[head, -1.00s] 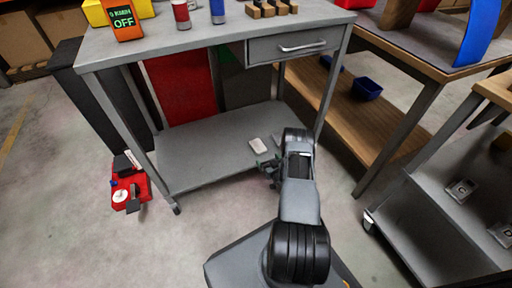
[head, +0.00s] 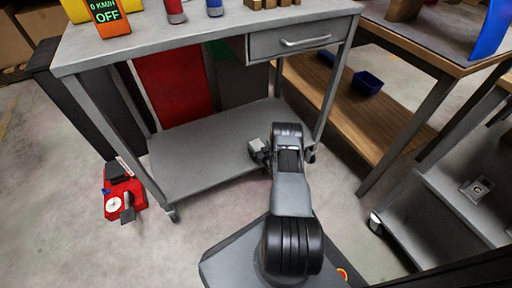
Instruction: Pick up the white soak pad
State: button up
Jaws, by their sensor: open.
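The white soak pad (head: 254,144) shows as a small pale patch on the lower shelf (head: 205,150) of the grey cart, right at the tip of my gripper. My gripper (head: 259,152) reaches low over the shelf's front right part, and its jaws are open. The fingers and wrist cover part of the pad. I cannot tell whether the fingers touch it or stand around it.
The cart's worktop (head: 190,32) and drawer (head: 300,41) overhang the shelf, with a leg (head: 328,92) close right of my arm. A red kit (head: 124,192) lies on the floor at left. A wooden shelf (head: 375,125) with a blue bin (head: 367,82) is at right.

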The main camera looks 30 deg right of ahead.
jog(key=c, duration=1)
jog(key=shift+r, duration=0.2)
